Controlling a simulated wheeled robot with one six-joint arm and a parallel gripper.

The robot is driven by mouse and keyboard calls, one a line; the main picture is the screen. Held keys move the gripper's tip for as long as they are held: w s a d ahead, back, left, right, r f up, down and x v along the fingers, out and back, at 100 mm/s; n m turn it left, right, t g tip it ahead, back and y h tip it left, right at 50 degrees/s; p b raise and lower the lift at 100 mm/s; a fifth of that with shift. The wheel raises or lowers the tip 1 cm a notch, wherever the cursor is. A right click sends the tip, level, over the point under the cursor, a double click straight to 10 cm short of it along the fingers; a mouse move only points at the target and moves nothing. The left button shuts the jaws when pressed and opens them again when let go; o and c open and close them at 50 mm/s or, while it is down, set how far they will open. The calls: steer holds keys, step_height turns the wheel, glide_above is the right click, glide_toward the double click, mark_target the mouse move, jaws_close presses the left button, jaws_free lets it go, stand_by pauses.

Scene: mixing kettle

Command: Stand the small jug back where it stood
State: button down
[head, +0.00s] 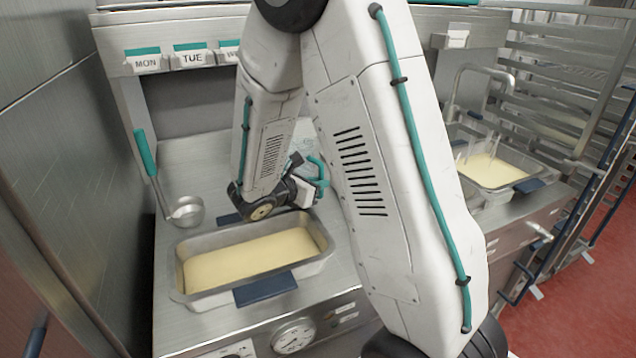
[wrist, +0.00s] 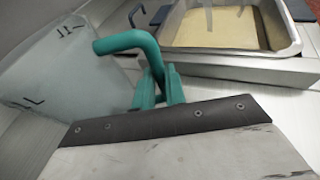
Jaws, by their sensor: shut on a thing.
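The small jug (wrist: 50,70) is a pale, translucent vessel with dark marks and a teal handle (wrist: 128,41), at the left of the wrist view. My gripper (wrist: 158,90) has its teal fingers closed on that handle. In the head view my gripper (head: 318,175) is behind the near tray, partly hidden by my arm. Most of the jug is hidden there too. I cannot tell whether its base touches the steel top.
A tray of pale yellow liquid (head: 250,258) stands at the front of the steel counter. A teal-handled ladle (head: 187,211) lies at its left. Another yellow-filled tray (head: 490,170) stands at right, also in the wrist view (wrist: 230,30). A rack (head: 570,80) is behind it.

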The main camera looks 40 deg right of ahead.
steer(key=shift+s+f, duration=0.35)
steer(key=shift+f, duration=0.4)
steer(key=c, duration=1.4)
jaws_free()
steer(key=shift+a, duration=0.1)
steer(key=shift+o, duration=0.2)
steer(key=w+r+v, duration=0.1)
steer(key=v, duration=0.6)
steer(key=shift+s+a+r, duration=0.2)
steer(key=shift+a, duration=0.1)
steer(key=s+r+m, duration=0.1)
steer(key=s, duration=0.1)
steer(key=s+r+m+g+y, duration=0.1)
steer(key=m, duration=0.1)
steer(key=s+d+r+m+g, duration=0.1)
steer(key=s+r, duration=0.1)
steer(key=shift+s+m+y, duration=0.3)
steer(key=shift+s, duration=0.05)
steer(key=s+a+r+m+y, duration=0.3)
steer(key=s+a+m+y, duration=0.3)
steer(key=s, duration=0.3)
steer(key=s+a+r+m+t+y, duration=0.1)
steer(key=s+a+r+m+y, duration=0.3)
steer(key=s+a+m+y, duration=0.2)
steer(key=s+m, duration=0.2)
steer(key=s, duration=0.1)
steer(key=shift+s+m+y, duration=0.3)
steer(key=shift+s+y, duration=0.1)
